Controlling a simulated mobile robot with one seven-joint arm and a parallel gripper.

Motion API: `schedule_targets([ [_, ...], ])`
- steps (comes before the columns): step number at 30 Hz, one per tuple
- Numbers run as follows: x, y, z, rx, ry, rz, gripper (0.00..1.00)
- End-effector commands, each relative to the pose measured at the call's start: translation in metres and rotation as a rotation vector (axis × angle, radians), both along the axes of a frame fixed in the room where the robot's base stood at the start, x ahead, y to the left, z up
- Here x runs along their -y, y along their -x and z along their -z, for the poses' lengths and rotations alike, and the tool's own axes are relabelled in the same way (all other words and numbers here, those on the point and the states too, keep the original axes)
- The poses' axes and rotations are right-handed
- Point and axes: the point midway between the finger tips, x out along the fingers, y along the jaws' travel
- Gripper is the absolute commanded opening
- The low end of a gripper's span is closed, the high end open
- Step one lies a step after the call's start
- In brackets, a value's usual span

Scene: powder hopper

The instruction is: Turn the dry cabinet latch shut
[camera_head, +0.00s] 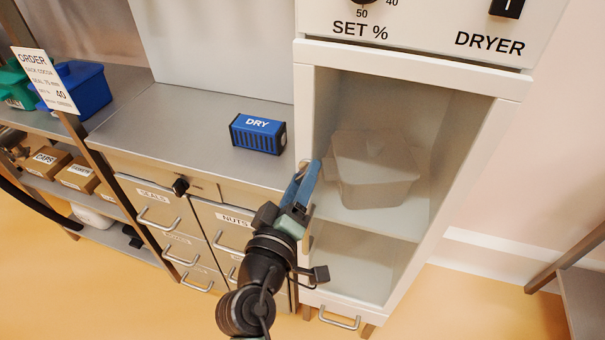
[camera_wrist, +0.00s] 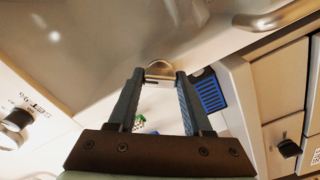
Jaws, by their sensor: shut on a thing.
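The white dry cabinet (camera_head: 513,90) stands at the right in the head view, with its compartment behind a clear, hazy front. A pale lidded tub (camera_head: 375,170) sits on its shelf. My gripper (camera_head: 305,183) is at the left edge of the cabinet front, its blue-grey fingers pointing up and hiding the latch there. In the wrist view, a small rounded metal latch (camera_wrist: 158,71) sits between the fingertips of my gripper (camera_wrist: 160,78). The fingers are shut on it. I cannot tell the latch's exact turn.
A blue DRY pack (camera_head: 258,133) lies on the steel counter (camera_head: 190,120) left of the cabinet. Drawers with bar handles (camera_head: 158,222) and a black knob (camera_head: 180,187) front the counter. A blue bin (camera_head: 82,88) and an order card (camera_head: 45,80) stand far left.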

Motion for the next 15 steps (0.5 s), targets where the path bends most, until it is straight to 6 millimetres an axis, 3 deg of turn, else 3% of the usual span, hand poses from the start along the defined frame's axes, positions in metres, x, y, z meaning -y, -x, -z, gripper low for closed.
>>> schedule_targets([
  [15, -0.0005, 0.0001, -0.0018, -0.137, 0.420, -0.001, 0.00],
])
